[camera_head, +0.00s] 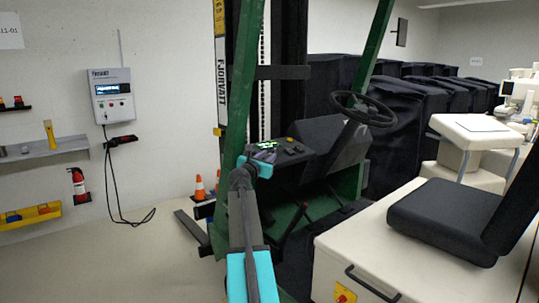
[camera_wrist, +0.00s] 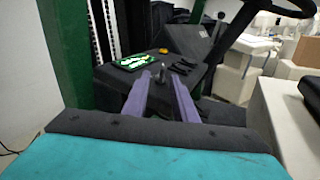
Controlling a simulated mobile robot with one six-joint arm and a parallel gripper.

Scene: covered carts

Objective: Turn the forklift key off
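The steering wheel (camera_head: 364,109) stands right of the dashboard. Green forklift posts (camera_head: 243,70) rise beside my arm. The black seat (camera_head: 447,221) on its pale body is at the right. A charger box (camera_head: 111,96), fire extinguisher (camera_head: 78,185) and cones (camera_head: 199,188) are at the left.

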